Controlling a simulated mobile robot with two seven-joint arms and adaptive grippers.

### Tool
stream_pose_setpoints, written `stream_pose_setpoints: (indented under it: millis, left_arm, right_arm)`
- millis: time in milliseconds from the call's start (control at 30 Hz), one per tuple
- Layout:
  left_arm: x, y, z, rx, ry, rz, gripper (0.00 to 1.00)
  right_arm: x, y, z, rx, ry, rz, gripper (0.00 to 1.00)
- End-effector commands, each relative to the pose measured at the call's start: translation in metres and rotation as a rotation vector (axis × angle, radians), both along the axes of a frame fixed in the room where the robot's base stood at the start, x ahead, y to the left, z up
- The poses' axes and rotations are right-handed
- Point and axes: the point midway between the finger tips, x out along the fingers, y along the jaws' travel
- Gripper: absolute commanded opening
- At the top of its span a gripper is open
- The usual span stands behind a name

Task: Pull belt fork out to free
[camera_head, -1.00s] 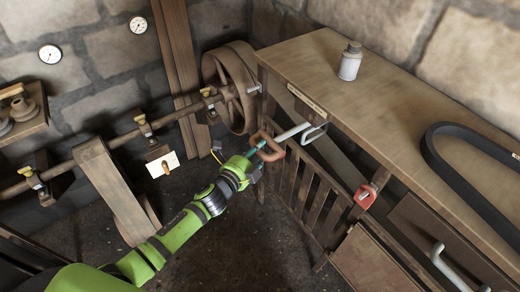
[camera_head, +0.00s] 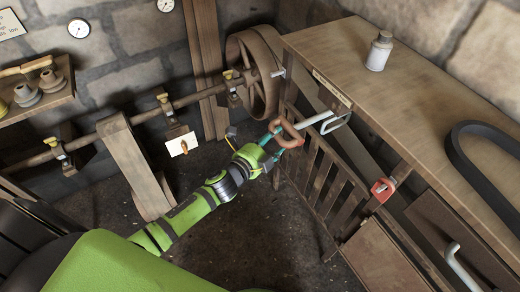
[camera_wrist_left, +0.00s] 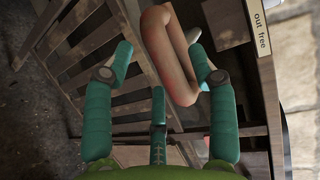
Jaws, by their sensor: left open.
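The belt fork shows as a brown loop handle (camera_head: 291,136) on a pale rod (camera_head: 320,118), with a bent metal bracket (camera_head: 337,121) at the bench's left end. My left gripper (camera_head: 274,141) is open at the handle. In the left wrist view the handle (camera_wrist_left: 168,58) lies between the teal fingers of the gripper (camera_wrist_left: 161,60), nearer the right finger, with a gap to the left one. I cannot tell whether the right finger touches it. A label plate (camera_head: 332,88) sits on the bench edge; it reads "out free" in the left wrist view (camera_wrist_left: 259,32). My right gripper is not in view.
The wooden bench (camera_head: 340,45) carries a small can (camera_head: 379,52) and a black belt (camera_head: 478,150). A slatted wooden guard (camera_head: 320,172) stands below the handle. A pulley wheel (camera_head: 256,75) and line shaft (camera_head: 135,118) are behind. A red handle (camera_head: 383,190) is at right.

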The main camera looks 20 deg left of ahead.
Motion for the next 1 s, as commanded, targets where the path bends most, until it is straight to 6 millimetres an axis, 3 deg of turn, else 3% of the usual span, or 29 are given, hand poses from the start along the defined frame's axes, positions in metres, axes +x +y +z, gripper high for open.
stream_pose_setpoints:
  millis: [300,500,1000]
  left_arm:
    - [-0.064,0.018,0.011,0.002,0.003,0.001,0.58]
    - [-0.090,0.025,0.016,0.001,0.004,0.002,0.58]
    - [-0.099,0.028,0.019,0.003,0.001,0.003,0.58]
  right_arm:
    - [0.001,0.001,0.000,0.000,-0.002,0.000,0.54]
    - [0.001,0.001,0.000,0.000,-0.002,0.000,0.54]
    - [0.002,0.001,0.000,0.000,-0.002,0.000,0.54]
